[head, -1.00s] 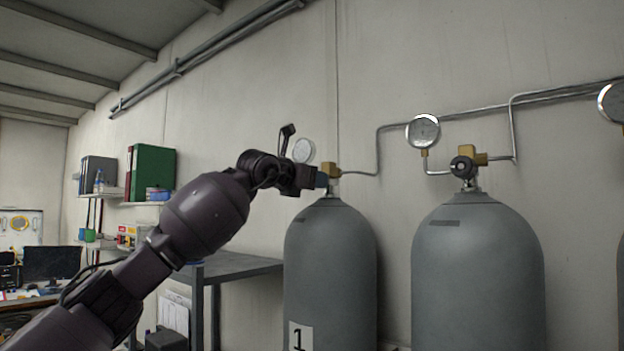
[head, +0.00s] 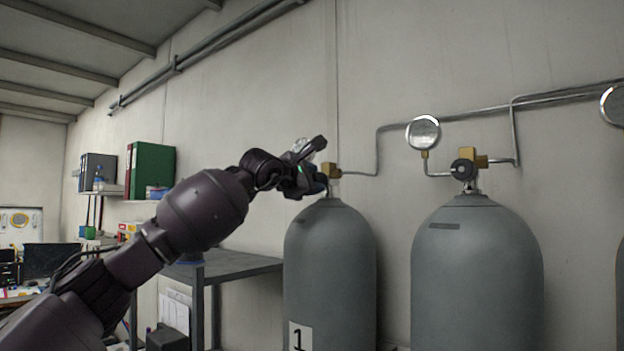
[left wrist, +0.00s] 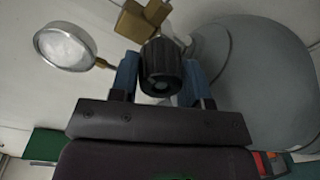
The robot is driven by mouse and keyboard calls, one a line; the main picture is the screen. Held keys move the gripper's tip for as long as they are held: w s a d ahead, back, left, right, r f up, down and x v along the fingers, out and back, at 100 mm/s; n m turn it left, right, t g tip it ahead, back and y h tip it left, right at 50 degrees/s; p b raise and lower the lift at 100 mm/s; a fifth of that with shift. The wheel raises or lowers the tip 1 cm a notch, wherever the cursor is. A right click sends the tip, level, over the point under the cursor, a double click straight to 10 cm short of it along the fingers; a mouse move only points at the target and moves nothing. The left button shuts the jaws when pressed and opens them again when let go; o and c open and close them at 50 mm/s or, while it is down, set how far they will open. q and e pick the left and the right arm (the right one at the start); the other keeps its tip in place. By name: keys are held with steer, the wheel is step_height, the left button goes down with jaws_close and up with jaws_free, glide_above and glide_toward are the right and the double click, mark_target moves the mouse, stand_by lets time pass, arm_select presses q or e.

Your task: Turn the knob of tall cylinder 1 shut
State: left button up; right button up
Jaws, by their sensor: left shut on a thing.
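Tall cylinder 1 (head: 330,265) is a grey gas cylinder with a "1" label low on its front, standing against the wall. Its brass valve (head: 332,170) sits on top. My left gripper (head: 322,183) is at that valve and hides the knob in the head view. In the left wrist view the black ribbed knob (left wrist: 160,68) sits between the two blue fingers of my left gripper (left wrist: 160,80), which is shut on it. The brass valve also shows behind the knob (left wrist: 138,22). My right gripper is not in view.
A second grey cylinder (head: 477,270) with its own black knob (head: 463,169) and gauge (head: 423,132) stands to the right. Thin pipes run along the wall. A dark table (head: 240,264) stands left of cylinder 1. A gauge (left wrist: 65,47) is close to the gripper.

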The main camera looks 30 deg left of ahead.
arm_select(q)
steer(key=m, duration=0.4)
steer(key=shift+m+y+p, duration=0.3)
steer(key=shift+p, duration=0.05)
steer(key=m, duration=0.2)
steer(key=shift+m, duration=0.3)
steer(key=m+p, duration=0.1)
steer(key=m, duration=0.2)
steer(key=shift+m+t+p, duration=0.3)
steer(key=shift+m, duration=0.9)
steer(key=shift+f+m, duration=0.1)
steer(key=shift+m, duration=0.4)
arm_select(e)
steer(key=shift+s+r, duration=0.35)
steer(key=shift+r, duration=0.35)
arm_select(q)
steer(key=o, duration=0.9)
steer(key=shift+s, duration=0.1)
